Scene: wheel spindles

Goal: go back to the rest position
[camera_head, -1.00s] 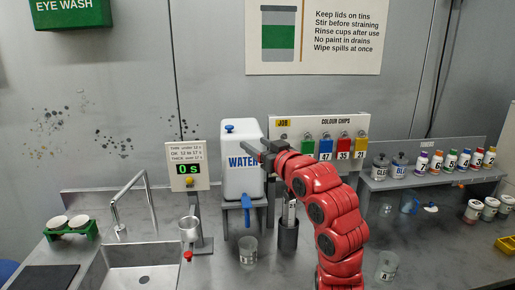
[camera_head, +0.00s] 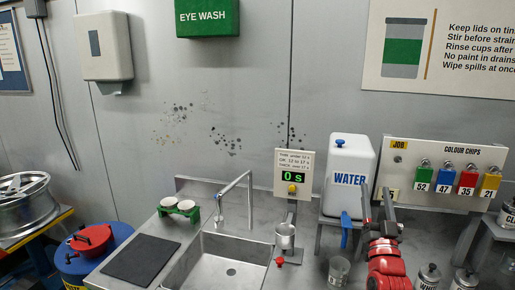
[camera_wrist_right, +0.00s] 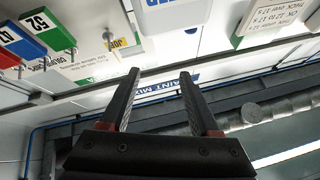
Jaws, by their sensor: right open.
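My right gripper (camera_head: 378,204) is raised in front of the water container, at the lower right of the head view, at the end of my red arm. In the right wrist view its two fingers (camera_wrist_right: 160,95) stand apart with nothing between them. The white water container (camera_head: 347,165) is on a stand just behind it, and its white underside (camera_wrist_right: 175,15) shows at the top of the wrist view. My left gripper is not in the head view.
A sink (camera_head: 225,262) with a tap is at centre front. A timer (camera_head: 293,176) reads 0 s. Colour chips (camera_head: 444,178) hang on the right. Cans (camera_head: 429,276) stand at the lower right. A blue drum (camera_head: 95,255) and a metal wheel (camera_head: 25,203) are on the left.

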